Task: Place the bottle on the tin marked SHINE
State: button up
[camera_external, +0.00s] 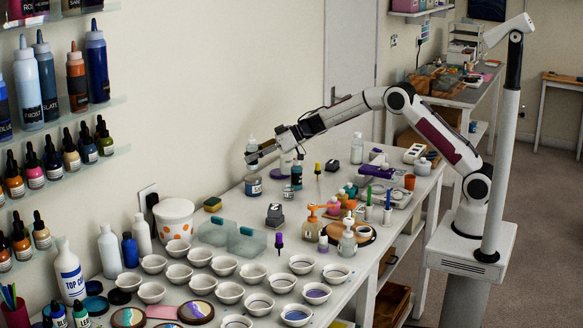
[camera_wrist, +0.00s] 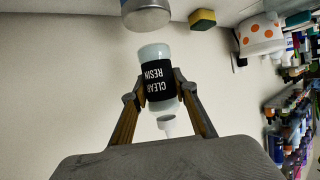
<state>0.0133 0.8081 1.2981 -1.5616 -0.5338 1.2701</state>
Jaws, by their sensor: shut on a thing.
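My gripper (camera_external: 256,155) is shut on a pale bottle (camera_external: 252,144) with a narrow white nozzle. In the wrist view the bottle (camera_wrist: 155,58) has a black label reading CLEAR RESIN, upside down in the picture, and the gripper's fingers (camera_wrist: 160,88) press on both its sides. The bottle looks about upright and is held above the table. Below it stands a short tin (camera_external: 253,186) with a blue band. A metal tin (camera_wrist: 147,18) is partly cut off at the top of the wrist view, a small gap from the bottle's base. I cannot read its marking.
A white pot with orange dots (camera_external: 174,219) and a yellow-green sponge (camera_external: 212,204) stand left of the tin. A dark bottle (camera_external: 296,176) stands to its right. Several white bowls (camera_external: 224,266) fill the table's front. The wall is close behind.

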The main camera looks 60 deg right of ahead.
aim_at(253, 164)
jog(key=shift+f, duration=1.8)
jog(key=shift+f, duration=0.15)
jog(key=o, duration=1.2)
jog(key=shift+o, duration=0.2)
jog(key=v, duration=1.2)
jog(key=shift+a, duration=0.1)
jog(key=shift+r, duration=0.25)
